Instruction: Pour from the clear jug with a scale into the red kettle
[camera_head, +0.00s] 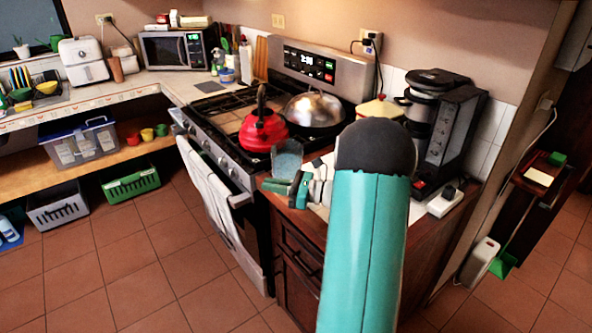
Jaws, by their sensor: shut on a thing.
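The red kettle (263,131) stands upright on the front part of the stove, with its dark handle raised on top. The clear jug (288,158) is just in front of the kettle and to its right in the picture, near the counter's corner. It looks roughly upright, and its scale is too small to read. My gripper (296,184) is shut on the jug, low on its near side. My arm hides part of the gripper and the counter behind it. I cannot tell what is inside the jug.
A pan with a shiny domed lid (314,110) sits on the stove right of the kettle. A black coffee machine (443,130) and a white power strip (444,202) stand on the right counter. White towels (210,190) hang on the oven door.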

